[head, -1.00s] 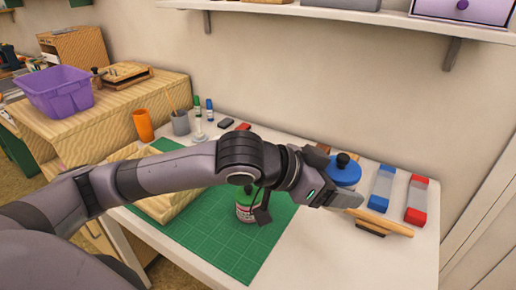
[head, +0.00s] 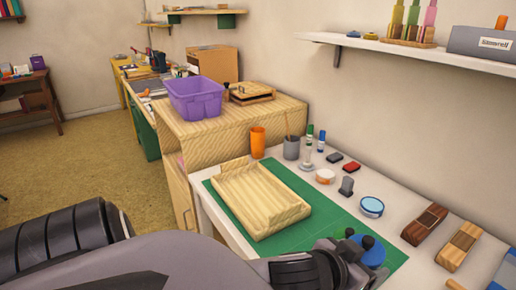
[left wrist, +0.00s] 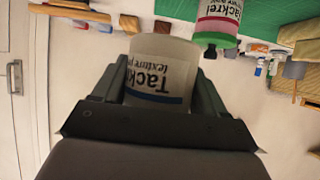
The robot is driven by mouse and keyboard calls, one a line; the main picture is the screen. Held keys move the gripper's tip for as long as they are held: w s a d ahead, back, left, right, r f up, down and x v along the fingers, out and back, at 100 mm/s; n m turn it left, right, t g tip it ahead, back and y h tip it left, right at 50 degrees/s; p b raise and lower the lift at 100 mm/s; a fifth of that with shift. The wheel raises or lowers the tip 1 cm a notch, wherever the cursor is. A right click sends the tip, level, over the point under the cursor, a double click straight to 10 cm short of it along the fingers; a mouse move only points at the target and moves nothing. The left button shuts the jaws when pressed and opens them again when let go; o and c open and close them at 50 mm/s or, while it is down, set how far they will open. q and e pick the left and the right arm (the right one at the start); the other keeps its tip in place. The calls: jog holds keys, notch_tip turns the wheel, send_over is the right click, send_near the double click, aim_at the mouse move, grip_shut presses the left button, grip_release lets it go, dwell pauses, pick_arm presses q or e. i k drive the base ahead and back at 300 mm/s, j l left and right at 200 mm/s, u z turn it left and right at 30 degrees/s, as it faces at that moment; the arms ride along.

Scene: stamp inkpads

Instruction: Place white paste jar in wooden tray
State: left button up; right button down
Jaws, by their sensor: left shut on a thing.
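The wooden tray (head: 262,200) lies on the green cutting mat (head: 325,236) and looks empty. In the left wrist view, my left gripper (left wrist: 158,88) is shut on a white jar (left wrist: 163,62) with a dark-lettered label and a blue band. The label reads upside down there. In the head view, my left gripper (head: 345,256) is at the bottom, right of and nearer than the tray. The held jar is hidden in that view by my arm. My right gripper is not in view.
A blue round item with black knobs (head: 372,252) is beside my left gripper. An orange cup (head: 258,142), grey pen cup (head: 291,148) and small items line the wall. A purple bin (head: 196,98) stands on the wooden desk.

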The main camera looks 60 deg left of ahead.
aim_at(269, 209)
jog(key=k+j, duration=0.15)
jog(key=j, duration=0.2)
jog(key=k+j, duration=0.2)
jog(key=j, duration=0.15)
jog(key=k+j, duration=0.15)
jog(key=j, duration=0.2)
jog(key=i+j, duration=0.1)
jog(key=j, duration=0.3)
jog(key=i+j, duration=0.1)
jog(key=j, duration=0.3)
jog(key=k+u, duration=0.05)
